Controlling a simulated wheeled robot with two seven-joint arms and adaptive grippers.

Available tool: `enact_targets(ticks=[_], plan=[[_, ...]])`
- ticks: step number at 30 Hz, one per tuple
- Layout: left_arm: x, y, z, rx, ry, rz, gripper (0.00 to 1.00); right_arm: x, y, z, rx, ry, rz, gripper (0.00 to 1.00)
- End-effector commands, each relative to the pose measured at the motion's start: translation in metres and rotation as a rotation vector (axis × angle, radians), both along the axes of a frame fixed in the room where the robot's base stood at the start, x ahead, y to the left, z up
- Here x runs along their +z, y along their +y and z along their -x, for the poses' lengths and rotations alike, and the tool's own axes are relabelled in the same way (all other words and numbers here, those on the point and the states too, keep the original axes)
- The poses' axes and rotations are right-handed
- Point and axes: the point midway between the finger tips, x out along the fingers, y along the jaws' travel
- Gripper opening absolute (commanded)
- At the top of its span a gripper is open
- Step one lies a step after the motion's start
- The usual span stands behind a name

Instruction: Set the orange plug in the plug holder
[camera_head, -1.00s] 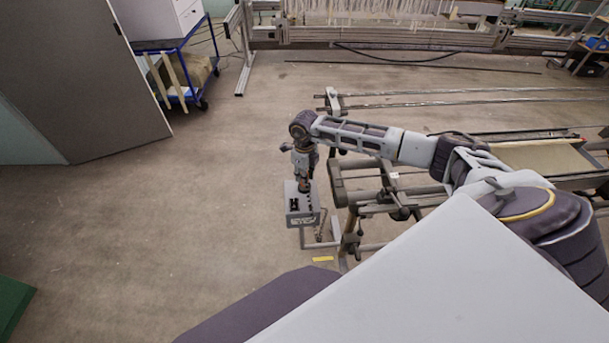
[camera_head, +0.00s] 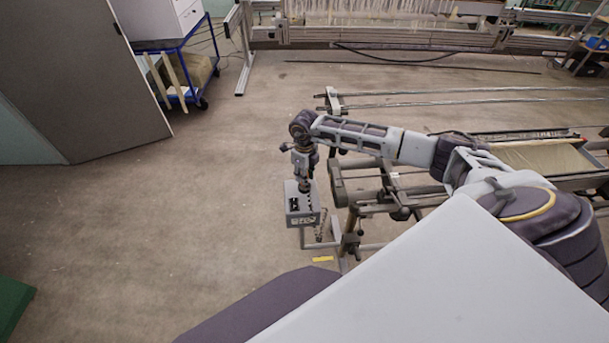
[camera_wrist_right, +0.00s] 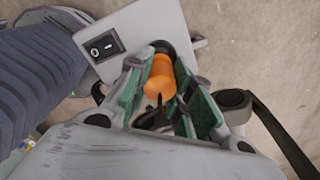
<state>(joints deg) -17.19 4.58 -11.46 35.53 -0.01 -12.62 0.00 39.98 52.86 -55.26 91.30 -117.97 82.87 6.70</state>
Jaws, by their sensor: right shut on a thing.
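The orange plug (camera_wrist_right: 160,77) shows in the right wrist view between the green-padded fingers of my right gripper (camera_wrist_right: 160,88), which is shut on it. The plug's far end meets a dark round part, likely the plug holder (camera_wrist_right: 163,48), on a light grey box (camera_wrist_right: 140,30); I cannot tell how deep it sits. In the head view my right gripper (camera_head: 304,184) points down at the top of the grey box (camera_head: 302,207). The plug is too small to make out there. My left gripper is not in view.
A black rocker switch (camera_wrist_right: 103,46) is on the box beside the plug. A metal frame with rails (camera_head: 375,185) stands right of the box. A blue trolley (camera_head: 180,70) is at the back left. The floor (camera_head: 190,220) left of the box is clear.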

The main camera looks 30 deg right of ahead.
Motion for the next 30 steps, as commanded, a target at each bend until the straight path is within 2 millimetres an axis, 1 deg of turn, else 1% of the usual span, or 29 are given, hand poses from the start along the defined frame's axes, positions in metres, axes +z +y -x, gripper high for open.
enact_targets(ticks=[16, 30], plan=[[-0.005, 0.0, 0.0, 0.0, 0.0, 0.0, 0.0, -0.0041, -0.0002, -0.0002, 0.0, 0.0, 0.0, 0.0], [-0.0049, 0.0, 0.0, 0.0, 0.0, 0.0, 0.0, -0.0039, -0.0002, -0.0002, 0.0, 0.0, 0.0, 0.0]])
